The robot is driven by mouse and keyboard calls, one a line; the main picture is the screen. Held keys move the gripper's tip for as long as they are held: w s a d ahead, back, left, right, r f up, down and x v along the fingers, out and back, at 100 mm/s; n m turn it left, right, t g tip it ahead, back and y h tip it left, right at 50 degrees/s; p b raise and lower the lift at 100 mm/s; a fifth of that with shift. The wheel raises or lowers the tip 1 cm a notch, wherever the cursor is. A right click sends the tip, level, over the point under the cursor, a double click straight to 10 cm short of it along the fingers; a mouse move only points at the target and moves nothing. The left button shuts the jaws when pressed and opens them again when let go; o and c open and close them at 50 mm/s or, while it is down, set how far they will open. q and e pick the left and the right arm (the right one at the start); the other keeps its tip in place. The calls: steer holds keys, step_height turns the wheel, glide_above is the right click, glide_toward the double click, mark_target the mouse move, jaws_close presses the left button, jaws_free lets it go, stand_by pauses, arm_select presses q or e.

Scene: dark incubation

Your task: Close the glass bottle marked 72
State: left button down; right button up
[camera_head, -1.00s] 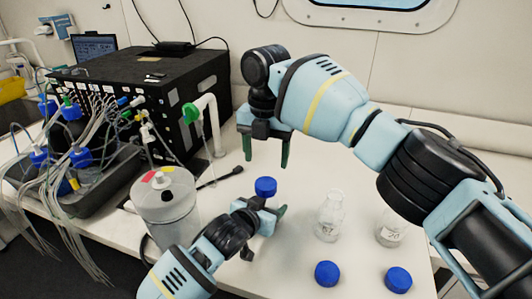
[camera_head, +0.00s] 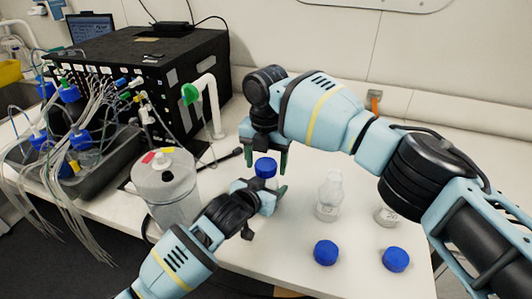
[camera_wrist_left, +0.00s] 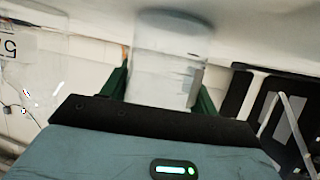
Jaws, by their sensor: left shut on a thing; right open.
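My left gripper (camera_head: 270,193) is shut on a clear glass bottle (camera_wrist_left: 170,65), which stands between its green fingers in the left wrist view. No number on this bottle is readable. A blue cap (camera_head: 265,168) shows at the bottle's top in the head view; whether it is seated cannot be told. My right gripper (camera_head: 267,157) is open, fingers pointing down, just above and around the cap, with no clear contact. Two other clear bottles stand to the right: one uncapped (camera_head: 329,198), one labelled (camera_head: 386,215) and partly hidden by my right arm.
Two loose blue caps (camera_head: 326,252) (camera_head: 396,259) lie near the table's front edge. A grey-lidded container (camera_head: 165,190) stands left of my left gripper. A black instrument box (camera_head: 140,70), white pipe (camera_head: 214,105) and tubing fill the back left. The table between bottles and wall is clear.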

steer(key=c, duration=1)
steer(key=m, duration=0.4)
steer(key=shift+f, duration=0.1)
steer(key=m, duration=0.2)
steer(key=shift+m, duration=0.3)
steer(key=o, duration=1.1)
steer(key=shift+c, duration=0.2)
